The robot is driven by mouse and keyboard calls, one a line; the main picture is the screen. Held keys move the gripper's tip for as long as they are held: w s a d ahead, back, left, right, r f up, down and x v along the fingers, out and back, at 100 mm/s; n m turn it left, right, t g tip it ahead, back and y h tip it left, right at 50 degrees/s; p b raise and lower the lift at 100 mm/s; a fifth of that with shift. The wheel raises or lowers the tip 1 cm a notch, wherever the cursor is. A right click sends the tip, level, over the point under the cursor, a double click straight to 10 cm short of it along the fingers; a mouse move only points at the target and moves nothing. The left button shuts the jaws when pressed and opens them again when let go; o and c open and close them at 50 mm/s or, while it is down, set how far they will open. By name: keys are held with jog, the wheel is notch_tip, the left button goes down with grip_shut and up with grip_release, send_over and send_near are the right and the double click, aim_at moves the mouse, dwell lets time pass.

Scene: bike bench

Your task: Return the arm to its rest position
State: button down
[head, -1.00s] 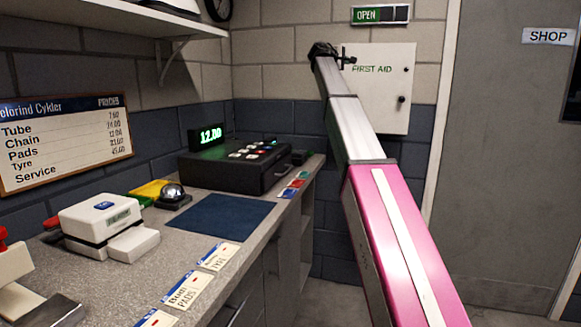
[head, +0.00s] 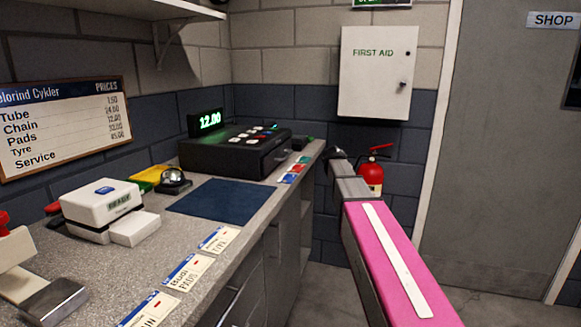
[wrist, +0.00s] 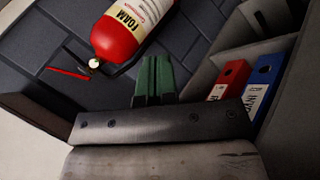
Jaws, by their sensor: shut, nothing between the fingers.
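My arm reaches forward from the lower right in the head view, its pink link with a pale strip nearest and grey links beyond. My gripper (head: 335,153) is the small dark end of the arm, just past the counter's right edge and left of the fire extinguisher. In the wrist view, the dark green fingers of my gripper (wrist: 153,80) are together with nothing between them. They appear apart from the extinguisher and binders. In the head view the fingers are too small to make out.
A red fire extinguisher (head: 371,174) hangs on the wall below the first aid cabinet (head: 377,72). The counter (head: 150,262) on the left bears a cash register (head: 235,148). Red (wrist: 230,82) and blue (wrist: 262,82) binders stand on shelves. The floor before the grey door is clear.

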jog(key=s+a+f+m+g+y, duration=0.2)
jog(key=s+f+g, duration=0.1)
jog(key=s+f, duration=1)
jog(key=s+a+f+m+g+y, duration=0.2)
jog(key=s+f+m+y, duration=0.1)
jog(key=s+f, duration=1)
jog(key=s, duration=0.6)
jog(key=shift+s+a+f+g+y, duration=0.2)
jog(key=shift+s+f+g+y, duration=0.1)
jog(key=shift+s+g, duration=0.1)
